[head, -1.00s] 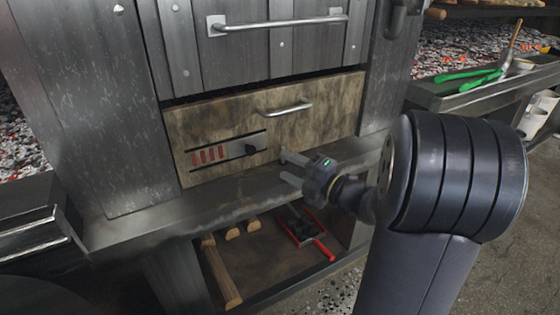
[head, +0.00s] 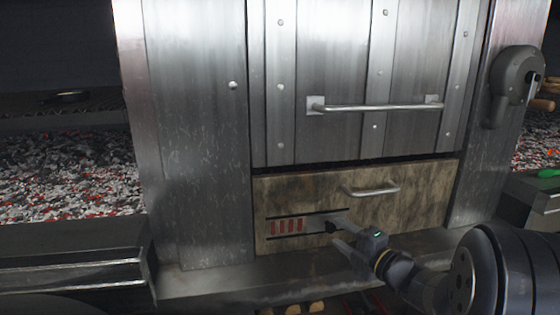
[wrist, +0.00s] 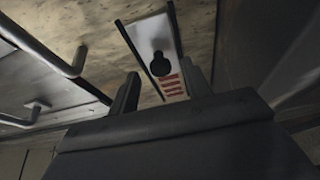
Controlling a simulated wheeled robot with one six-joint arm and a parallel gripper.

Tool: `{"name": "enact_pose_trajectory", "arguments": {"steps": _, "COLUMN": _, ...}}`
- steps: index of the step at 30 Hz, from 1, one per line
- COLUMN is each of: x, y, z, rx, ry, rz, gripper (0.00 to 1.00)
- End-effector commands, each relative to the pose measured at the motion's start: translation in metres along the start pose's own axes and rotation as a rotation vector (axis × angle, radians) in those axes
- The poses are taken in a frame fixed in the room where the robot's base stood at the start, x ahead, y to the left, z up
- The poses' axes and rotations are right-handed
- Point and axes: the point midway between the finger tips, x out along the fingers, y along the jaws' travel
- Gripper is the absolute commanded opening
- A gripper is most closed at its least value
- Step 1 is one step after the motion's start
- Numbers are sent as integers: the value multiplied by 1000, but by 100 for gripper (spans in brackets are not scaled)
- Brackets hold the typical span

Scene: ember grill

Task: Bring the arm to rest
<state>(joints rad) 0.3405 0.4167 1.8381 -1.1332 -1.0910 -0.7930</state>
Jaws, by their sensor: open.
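My gripper (head: 340,247) is open and empty in front of the lower drawer panel in the head view. Its two fingers also show in the wrist view (wrist: 160,92), with a gap between them. Beyond them is the sliding control plate with a dark knob (wrist: 160,64) and red marks; the knob also shows in the head view (head: 331,227). The fingers appear apart from the knob, though the exact distance is hard to tell. My arm reaches in from the lower right of the head view.
The drawer panel (head: 420,205) has a bar handle (head: 372,189). Above it is a metal door with a longer handle (head: 375,107). A metal ledge (head: 210,285) runs below. Glowing coals (head: 70,175) lie at the left. A grey crank housing (head: 515,75) is at the right.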

Motion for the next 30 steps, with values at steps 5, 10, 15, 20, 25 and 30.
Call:
{"name": "enact_pose_trajectory", "arguments": {"steps": 5, "x": 28, "y": 0, "z": -6, "rx": 1, "ry": 4, "rz": 1, "gripper": 46}}
{"name": "enact_pose_trajectory", "arguments": {"steps": 10, "x": 33, "y": 1, "z": -21, "rx": 1, "ry": 2, "rz": 2, "gripper": 46}}
{"name": "enact_pose_trajectory", "arguments": {"steps": 15, "x": 35, "y": 1, "z": -25, "rx": 0, "ry": 0, "rz": 1, "gripper": 46}}
{"name": "enact_pose_trajectory", "arguments": {"steps": 20, "x": 35, "y": 1, "z": -25, "rx": 0, "ry": 0, "rz": 1, "gripper": 46}}
{"name": "enact_pose_trajectory", "arguments": {"steps": 25, "x": 34, "y": 1, "z": -24, "rx": 0, "ry": -1, "rz": 1, "gripper": 46}}
{"name": "enact_pose_trajectory", "arguments": {"steps": 30, "x": 28, "y": 0, "z": -8, "rx": 0, "ry": -4, "rz": 1, "gripper": 46}}
